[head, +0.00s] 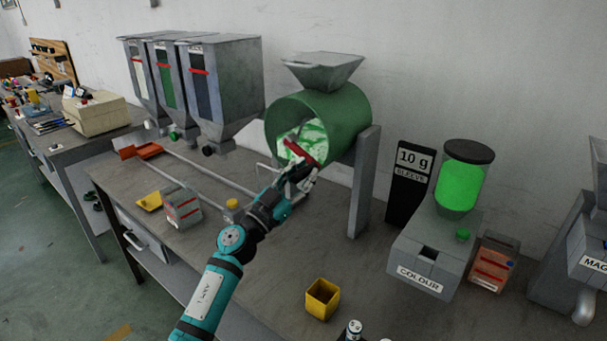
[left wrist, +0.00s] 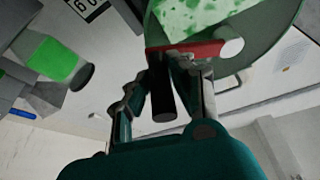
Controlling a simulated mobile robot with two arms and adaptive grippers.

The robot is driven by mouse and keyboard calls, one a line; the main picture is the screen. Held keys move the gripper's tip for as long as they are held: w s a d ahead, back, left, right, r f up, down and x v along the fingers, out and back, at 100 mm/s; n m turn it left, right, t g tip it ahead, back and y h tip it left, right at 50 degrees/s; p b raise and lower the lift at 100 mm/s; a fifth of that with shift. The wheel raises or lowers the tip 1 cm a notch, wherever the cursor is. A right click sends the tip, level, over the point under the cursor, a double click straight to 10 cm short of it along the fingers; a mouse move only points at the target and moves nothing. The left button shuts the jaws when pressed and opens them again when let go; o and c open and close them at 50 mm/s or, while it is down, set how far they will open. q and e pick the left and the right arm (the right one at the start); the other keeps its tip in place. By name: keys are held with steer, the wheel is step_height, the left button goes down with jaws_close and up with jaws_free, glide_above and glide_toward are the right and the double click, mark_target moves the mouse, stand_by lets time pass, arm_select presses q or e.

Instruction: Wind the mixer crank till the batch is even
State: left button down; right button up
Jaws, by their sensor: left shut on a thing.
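The mixer is a green drum (head: 349,112) with a grey hopper on top, held by a grey post. Its batch (head: 312,132) shows through the round front face as white with bright green patches, uneven in colour. The batch also shows in the left wrist view (left wrist: 195,14). The red crank arm (head: 301,152) crosses the front of the drum, and in the left wrist view it ends in a dark handle (left wrist: 163,98). My left gripper (head: 298,178) is shut on this handle, with a finger on each side. My right gripper is not in view.
Grey hoppers (head: 229,87) stand left of the mixer. A COLOUR unit (head: 427,259) with a green jar and a black 10 g sleeve sign (head: 407,190) stand to the right.

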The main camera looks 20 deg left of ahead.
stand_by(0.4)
arm_select(q)
steer(key=w+a+f+m+g+h+b, duration=0.3)
steer(key=a+f+m+g+b, duration=0.3)
steer(key=m, duration=0.9)
steer(key=w+a+r+m+g+y+p, duration=0.2)
steer(key=a+r+m+y+p, duration=0.3)
steer(key=m, duration=0.8)
steer(key=shift+w+a+r+m+p, duration=0.45)
steer(key=shift+a+r+p, duration=1.25)
steer(key=shift+a+r, duration=0.85)
